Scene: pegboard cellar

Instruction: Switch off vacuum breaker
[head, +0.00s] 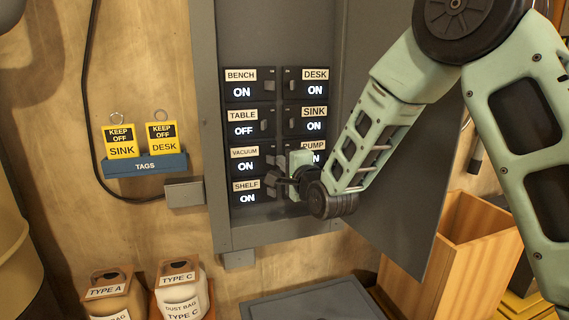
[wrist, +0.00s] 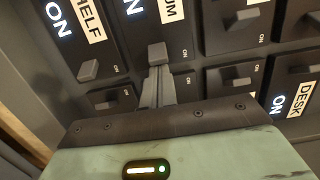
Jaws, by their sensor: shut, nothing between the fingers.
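The vacuum breaker (head: 246,164) is third down in the left column of the panel and reads ON. In the wrist view its label shows only in part, and its grey toggle (wrist: 158,52) stands just beyond my fingertips. My gripper (head: 273,178) is shut and empty, at the right edge of the left column, between the vacuum and shelf rows. In the wrist view the closed fingers (wrist: 158,80) point at the vacuum toggle. I cannot tell whether they touch it. In the head view my gripper partly hides this toggle.
The shelf breaker (head: 246,198), directly below, reads ON. The bench (head: 241,91), desk (head: 315,88) and sink (head: 314,126) breakers read ON; table (head: 243,130) reads OFF. My arm partly covers the pump breaker (head: 314,146). A tag holder (head: 145,165) hangs left; the open panel door (head: 420,190) stands right.

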